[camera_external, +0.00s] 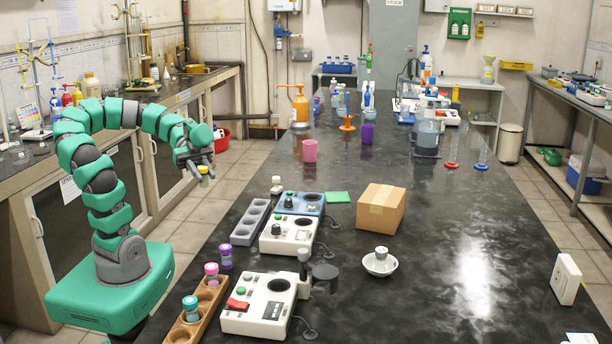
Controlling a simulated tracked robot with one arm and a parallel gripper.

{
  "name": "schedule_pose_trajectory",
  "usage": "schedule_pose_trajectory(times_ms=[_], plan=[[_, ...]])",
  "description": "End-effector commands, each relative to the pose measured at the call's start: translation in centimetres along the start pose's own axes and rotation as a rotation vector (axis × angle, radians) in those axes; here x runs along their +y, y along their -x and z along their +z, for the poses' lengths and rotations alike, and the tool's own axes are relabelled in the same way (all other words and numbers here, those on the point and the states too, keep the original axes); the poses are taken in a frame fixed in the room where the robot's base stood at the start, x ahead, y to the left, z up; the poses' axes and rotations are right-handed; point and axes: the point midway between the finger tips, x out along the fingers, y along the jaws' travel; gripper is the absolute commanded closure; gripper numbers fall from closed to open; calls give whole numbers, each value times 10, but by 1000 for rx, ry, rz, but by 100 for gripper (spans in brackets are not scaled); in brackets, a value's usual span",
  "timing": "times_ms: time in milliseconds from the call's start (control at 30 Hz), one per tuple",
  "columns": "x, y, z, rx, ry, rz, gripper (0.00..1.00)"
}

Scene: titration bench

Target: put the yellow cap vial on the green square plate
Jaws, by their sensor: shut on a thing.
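My gripper (204,166) hangs in the air at the left, out beyond the left edge of the black bench. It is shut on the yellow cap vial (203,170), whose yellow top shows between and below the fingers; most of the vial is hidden. The green square plate (338,197) lies flat on the black bench, between the blue device and the cardboard box. It is bare, and sits to the right of and apart from my gripper.
A blue device (297,204), white devices (288,237) and a grey rack (250,222) stand left of the plate. A cardboard box (381,208) stands close to its right. A white bowl (380,264) holds a vial. A pink cup (310,151) stands behind; bench between is clear.

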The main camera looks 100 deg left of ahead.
Motion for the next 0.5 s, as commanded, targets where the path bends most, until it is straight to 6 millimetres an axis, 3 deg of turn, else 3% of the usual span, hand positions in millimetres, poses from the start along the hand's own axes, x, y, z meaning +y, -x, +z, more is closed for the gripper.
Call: schedule_pose_trajectory(times_ms=[200, 500], plan=[[-1, -12, 29, 2, 3, -1, 96], [0, -15, 36, 1, -1, 0, 96]])
